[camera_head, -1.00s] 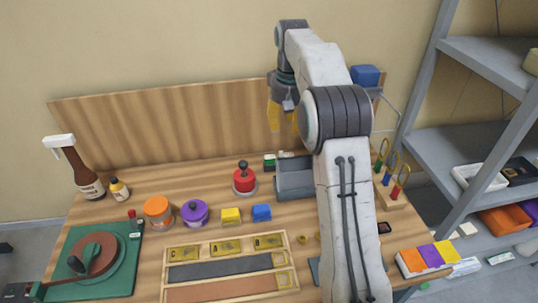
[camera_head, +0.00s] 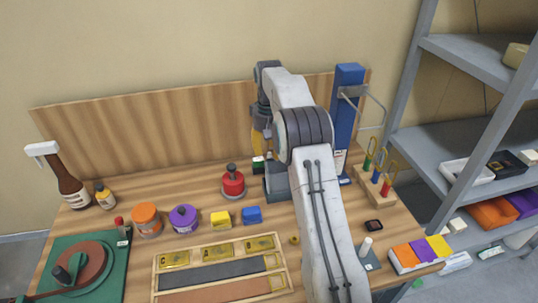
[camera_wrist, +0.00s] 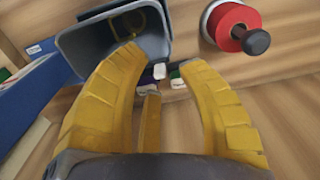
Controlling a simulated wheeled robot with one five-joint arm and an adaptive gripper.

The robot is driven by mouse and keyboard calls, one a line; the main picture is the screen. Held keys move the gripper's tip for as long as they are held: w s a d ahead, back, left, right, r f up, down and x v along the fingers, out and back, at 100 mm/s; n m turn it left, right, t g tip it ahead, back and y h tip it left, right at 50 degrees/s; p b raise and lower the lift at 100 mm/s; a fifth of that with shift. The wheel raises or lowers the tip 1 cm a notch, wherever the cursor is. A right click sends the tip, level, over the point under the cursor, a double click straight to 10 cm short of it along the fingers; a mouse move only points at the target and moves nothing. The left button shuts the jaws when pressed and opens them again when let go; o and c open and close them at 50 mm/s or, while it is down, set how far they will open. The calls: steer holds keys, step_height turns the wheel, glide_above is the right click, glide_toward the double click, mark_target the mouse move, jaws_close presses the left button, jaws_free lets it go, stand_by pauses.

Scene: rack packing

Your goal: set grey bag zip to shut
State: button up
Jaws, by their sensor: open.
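A grey bag-like container (camera_head: 277,188) stands on the workbench, partly hidden by my arm. In the wrist view, the grey container (camera_wrist: 112,42) shows its open mouth and pale rim at the upper left. Its zip cannot be made out. My gripper (camera_head: 262,140) has yellow fingers and hangs just above and behind the container. In the wrist view, my gripper (camera_wrist: 163,62) is open with nothing between its fingers, and the left fingertip overlaps the container's edge in the picture. I cannot tell whether they touch.
A red knobbed pot (camera_head: 233,184) stands left of the container. A tall blue box (camera_head: 346,112) and a peg stand (camera_head: 372,184) are to its right. A wooden tray (camera_head: 157,272) lies nearer.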

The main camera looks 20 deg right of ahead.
steer(key=shift+f, duration=0.7)
jaws_close()
